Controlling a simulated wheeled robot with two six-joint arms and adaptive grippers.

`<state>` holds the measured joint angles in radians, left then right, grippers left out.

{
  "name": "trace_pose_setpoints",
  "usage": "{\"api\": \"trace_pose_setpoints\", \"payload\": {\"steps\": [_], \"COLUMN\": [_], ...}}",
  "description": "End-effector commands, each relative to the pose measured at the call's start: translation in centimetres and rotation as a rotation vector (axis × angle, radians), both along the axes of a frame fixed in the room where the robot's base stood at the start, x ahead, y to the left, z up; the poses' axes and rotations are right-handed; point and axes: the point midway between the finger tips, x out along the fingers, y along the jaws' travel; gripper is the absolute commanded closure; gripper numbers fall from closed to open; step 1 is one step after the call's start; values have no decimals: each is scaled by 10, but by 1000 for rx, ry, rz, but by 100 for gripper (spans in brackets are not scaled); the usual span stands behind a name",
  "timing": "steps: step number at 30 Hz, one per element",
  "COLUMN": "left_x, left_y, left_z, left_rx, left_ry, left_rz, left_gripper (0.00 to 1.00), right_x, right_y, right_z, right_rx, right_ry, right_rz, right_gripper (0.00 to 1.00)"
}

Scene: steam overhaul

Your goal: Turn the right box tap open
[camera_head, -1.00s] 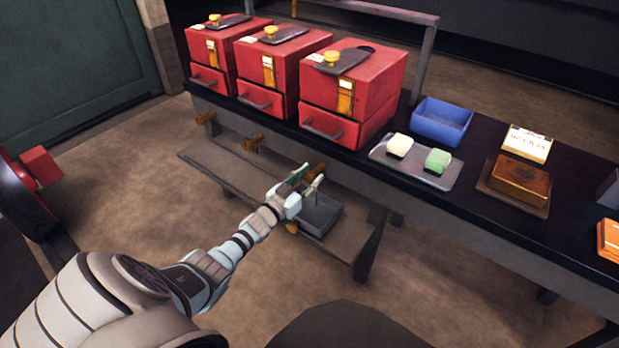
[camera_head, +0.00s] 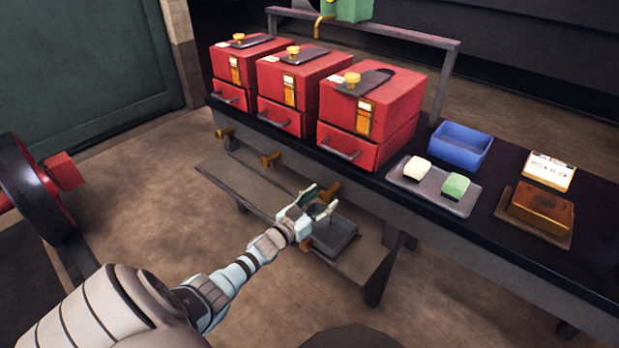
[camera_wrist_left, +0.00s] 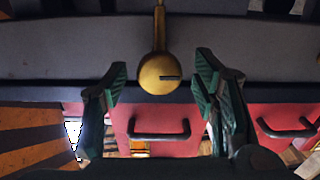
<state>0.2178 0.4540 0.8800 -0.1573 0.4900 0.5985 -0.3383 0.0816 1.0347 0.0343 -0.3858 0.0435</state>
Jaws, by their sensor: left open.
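The right box tap (camera_head: 330,189) is a brass tap on the front of the bench, below the right red box (camera_head: 370,110). My left gripper (camera_head: 317,201) is open just in front of this tap. In the left wrist view a round brass tap end (camera_wrist_left: 158,74) with a dark slot shows between and beyond the two green fingertips of my left gripper (camera_wrist_left: 160,84), with a gap on each side. I cannot tell how far the tap is turned. My right gripper is not in view.
Two more brass taps, the middle one (camera_head: 270,159) and the left one (camera_head: 225,134), are on the bench front. A grey tray (camera_head: 334,237) sits on the low shelf below the gripper. The floor between is clear.

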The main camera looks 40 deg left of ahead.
Motion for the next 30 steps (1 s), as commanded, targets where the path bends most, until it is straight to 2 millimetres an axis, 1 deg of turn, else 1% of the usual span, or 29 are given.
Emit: {"api": "trace_pose_setpoints", "payload": {"steps": [3, 6, 9, 12, 16, 30], "left_x": [-34, -62, -85, -98, -103, -102], "left_y": [-2, -2, -3, -3, -3, -2], "left_z": [-1, -1, -1, -1, 0, -1], "left_rx": [2, 0, 0, 1, 1, 6], "left_ry": [5, 5, 5, 4, 2, 5], "left_rz": [-5, -5, -4, -3, -2, 0], "left_gripper": [46, 46, 46, 46, 46, 46], "right_x": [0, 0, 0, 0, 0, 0], "right_y": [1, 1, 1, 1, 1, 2], "right_z": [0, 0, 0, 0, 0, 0], "right_rx": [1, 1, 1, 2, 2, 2], "right_ry": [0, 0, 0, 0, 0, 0], "right_rz": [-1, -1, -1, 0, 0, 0], "right_gripper": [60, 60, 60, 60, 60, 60]}}
